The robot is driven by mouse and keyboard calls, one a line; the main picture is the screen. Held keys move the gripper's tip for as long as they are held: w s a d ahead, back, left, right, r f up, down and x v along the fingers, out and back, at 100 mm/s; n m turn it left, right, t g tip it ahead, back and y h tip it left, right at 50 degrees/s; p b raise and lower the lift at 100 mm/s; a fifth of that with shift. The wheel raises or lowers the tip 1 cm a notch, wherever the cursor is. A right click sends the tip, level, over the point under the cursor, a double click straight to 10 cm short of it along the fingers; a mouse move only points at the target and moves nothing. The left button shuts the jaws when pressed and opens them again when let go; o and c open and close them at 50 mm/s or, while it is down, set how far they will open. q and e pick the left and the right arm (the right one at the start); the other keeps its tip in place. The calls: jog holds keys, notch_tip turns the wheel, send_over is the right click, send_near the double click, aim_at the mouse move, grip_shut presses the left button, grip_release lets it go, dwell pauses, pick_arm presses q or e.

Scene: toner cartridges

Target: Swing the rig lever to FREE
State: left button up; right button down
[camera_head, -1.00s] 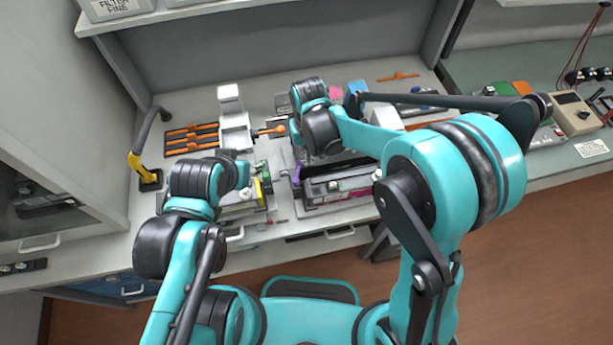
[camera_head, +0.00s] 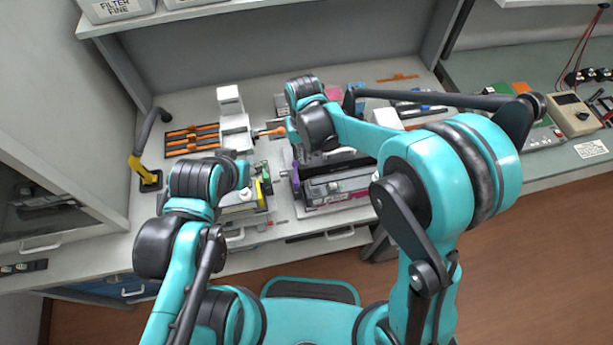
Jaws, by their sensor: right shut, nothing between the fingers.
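A white upright rig (camera_head: 235,128) stands at the back of the bench, left of centre. An orange-handled bar (camera_head: 268,132), which looks like the rig lever, sticks out from its right side. I cannot read a FREE mark. My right gripper (camera_head: 288,130) is at the right end of this bar, mostly hidden by its own wrist; it is shut with nothing held. I cannot tell whether it touches the bar. My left gripper (camera_head: 240,172) is low over the bench in front of the rig, largely hidden behind its wrist; its fingers do not show clearly.
Orange-and-black racks (camera_head: 191,138) lie left of the rig. A black-and-yellow bent arm (camera_head: 146,160) stands at the bench's left. Toner cartridges (camera_head: 333,187) sit in front of my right wrist. A meter (camera_head: 573,115) is on the right bench. Bare bench shows behind the rig.

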pick_arm(q)
notch_tip(320, 180, up, 4)
jog(key=p, duration=0.3)
jog(key=shift+p, duration=0.4)
pick_arm(e)
notch_tip(320, 180, up, 6)
